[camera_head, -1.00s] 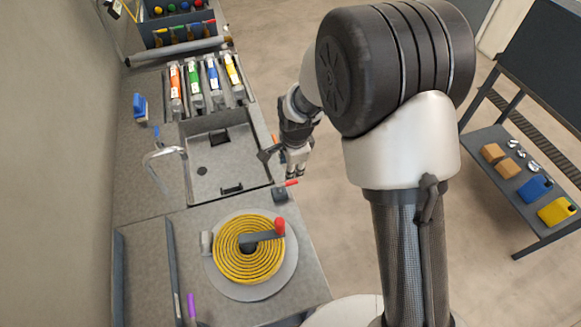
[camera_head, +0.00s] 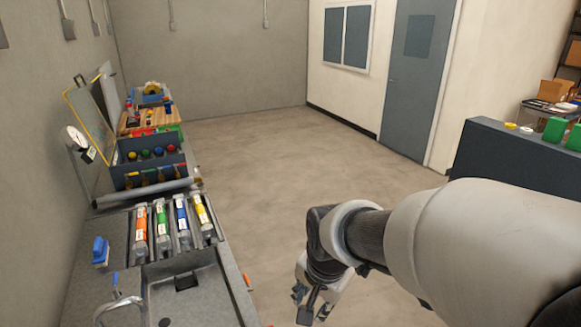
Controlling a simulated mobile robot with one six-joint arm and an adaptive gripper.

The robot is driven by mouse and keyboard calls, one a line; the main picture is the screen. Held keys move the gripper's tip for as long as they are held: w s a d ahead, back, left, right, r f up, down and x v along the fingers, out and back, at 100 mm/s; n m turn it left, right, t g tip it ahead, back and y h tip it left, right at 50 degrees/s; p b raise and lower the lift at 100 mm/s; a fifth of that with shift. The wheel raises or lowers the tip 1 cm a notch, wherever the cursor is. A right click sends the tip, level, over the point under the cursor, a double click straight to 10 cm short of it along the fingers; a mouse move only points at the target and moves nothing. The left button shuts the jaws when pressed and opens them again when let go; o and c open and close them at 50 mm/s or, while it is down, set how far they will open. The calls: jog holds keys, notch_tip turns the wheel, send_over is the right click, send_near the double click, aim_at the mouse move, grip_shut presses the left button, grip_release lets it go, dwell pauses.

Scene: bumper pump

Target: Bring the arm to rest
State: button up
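My gripper (camera_head: 312,306) hangs at the lower middle of the head view, over the floor just right of the sink bench. It points down, and its fingers look parted with nothing seen between them. My arm reaches in from the lower right corner, with its pale links bent toward the gripper. The gripper appears clear of the bench edge, with floor showing between them.
The grey bench (camera_head: 85,282) runs along the left, with a sink (camera_head: 190,300), a faucet (camera_head: 122,303) and several coloured cartridges (camera_head: 161,222). A dark cabinet (camera_head: 500,155) stands at right. The floor (camera_head: 290,160) in the middle is clear.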

jog(key=s+d+n+b, duration=0.1)
jog(key=s+d+n, duration=0.1)
jog(key=s, duration=0.4)
jog(key=s+d+r+n+t+b, duration=0.1)
jog(key=s+d+n, duration=0.2)
jog(key=s, duration=0.3)
jog(key=s+d+r+n+b, duration=0.1)
jog(key=s+d+n+b, duration=0.1)
jog(key=s+d, duration=0.2)
jog(key=shift+s+d+h, duration=0.25)
jog(key=shift+s+h, duration=0.15)
jog(key=shift+s, duration=0.8)
jog(key=shift+a+r, duration=0.1)
